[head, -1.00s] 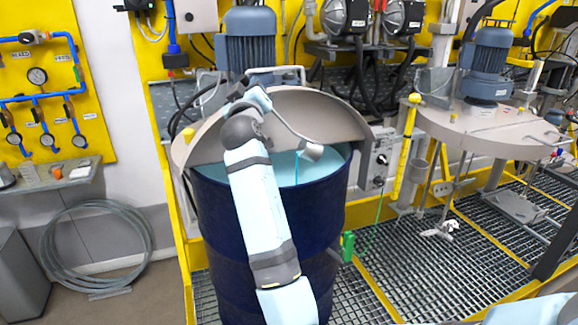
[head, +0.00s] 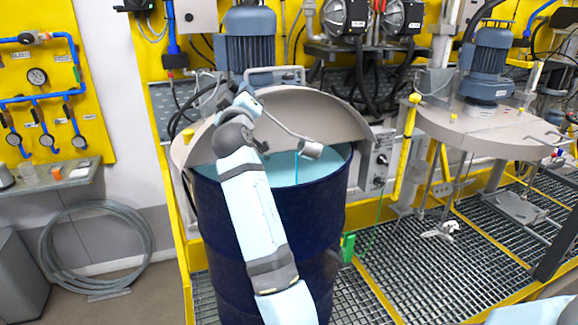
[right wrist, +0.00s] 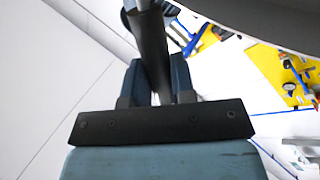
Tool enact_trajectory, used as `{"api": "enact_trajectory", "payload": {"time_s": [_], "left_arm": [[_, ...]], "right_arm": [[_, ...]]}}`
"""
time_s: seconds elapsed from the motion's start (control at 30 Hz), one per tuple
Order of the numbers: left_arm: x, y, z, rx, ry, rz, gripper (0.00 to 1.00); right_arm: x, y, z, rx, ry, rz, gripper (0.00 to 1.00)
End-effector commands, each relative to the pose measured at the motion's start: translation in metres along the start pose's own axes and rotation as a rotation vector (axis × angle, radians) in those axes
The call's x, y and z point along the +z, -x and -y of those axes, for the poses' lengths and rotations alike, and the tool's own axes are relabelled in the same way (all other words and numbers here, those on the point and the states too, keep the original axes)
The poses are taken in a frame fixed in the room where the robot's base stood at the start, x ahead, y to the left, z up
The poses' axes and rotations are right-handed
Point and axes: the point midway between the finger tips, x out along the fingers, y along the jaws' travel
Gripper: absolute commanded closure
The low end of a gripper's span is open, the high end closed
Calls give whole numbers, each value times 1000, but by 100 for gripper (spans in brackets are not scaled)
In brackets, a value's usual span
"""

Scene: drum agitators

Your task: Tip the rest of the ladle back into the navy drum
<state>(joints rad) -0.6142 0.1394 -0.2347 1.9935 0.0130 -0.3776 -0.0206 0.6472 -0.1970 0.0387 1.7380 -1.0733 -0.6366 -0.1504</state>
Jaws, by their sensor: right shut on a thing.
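The navy drum (head: 245,215) stands upright in the middle of the head view, with teal liquid (head: 272,170) high inside. A grey half lid (head: 315,112) covers its back part. My right gripper (head: 253,104) is over the drum, shut on the ladle's handle. The dark handle (right wrist: 150,45) shows between its fingers (right wrist: 157,75) in the right wrist view. The ladle's grey cup (head: 311,150) hangs tilted over the open front of the drum. A thin teal stream (head: 297,167) falls from its left side into the drum. The cup's inside is hidden. My left gripper is out of view.
A motor (head: 250,38) stands behind the lid. A yellow post (head: 407,150) and a second lidded agitator station (head: 480,125) are to the right. A hose coil (head: 97,248) leans at left.

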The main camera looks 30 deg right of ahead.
Motion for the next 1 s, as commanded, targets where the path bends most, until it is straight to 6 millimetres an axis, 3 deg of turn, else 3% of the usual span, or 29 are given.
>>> {"api": "enact_trajectory", "payload": {"time_s": [1.0], "left_arm": [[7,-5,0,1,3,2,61]], "right_arm": [[-4,8,28,-15,108,-34,100]]}}
